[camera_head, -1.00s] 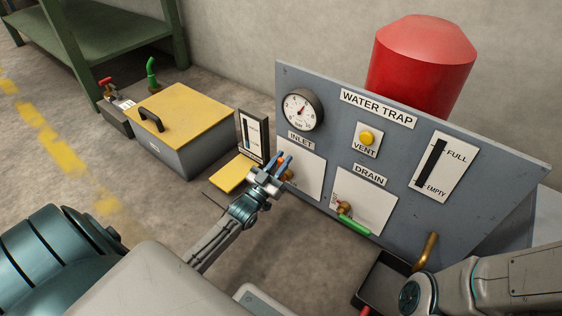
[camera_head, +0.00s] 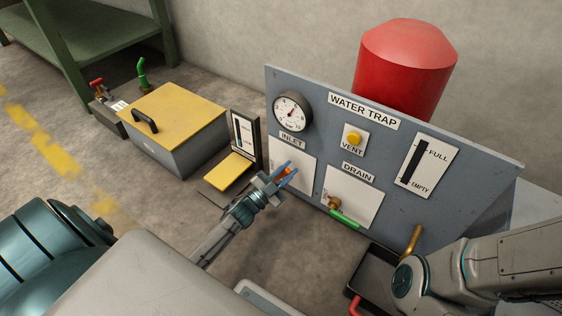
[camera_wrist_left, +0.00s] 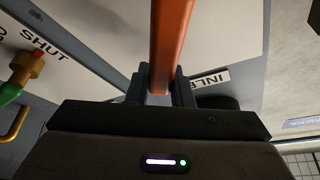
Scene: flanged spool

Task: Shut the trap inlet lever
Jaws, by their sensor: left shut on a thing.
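The water trap panel (camera_head: 315,122) is a grey board with INLET, VENT and DRAIN labels. My left gripper (camera_head: 284,174) is at the white plate (camera_head: 302,160) under the INLET label. It is shut on the inlet lever, an orange bar (camera_wrist_left: 170,45) that runs between the fingers in the left wrist view. In the head view only a little orange shows at the fingers, and the lever's pivot is hidden. The drain valve with its green lever (camera_head: 345,218) is to the right. My right gripper is not in view; only part of my right arm shows at the lower right.
A yellow-lidded box (camera_head: 180,112) and a small gauge stand (camera_head: 243,138) are left of the panel. A red tank (camera_head: 406,65) stands behind it. A black tray (camera_head: 372,272) and brass pipe (camera_head: 413,240) are at the lower right.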

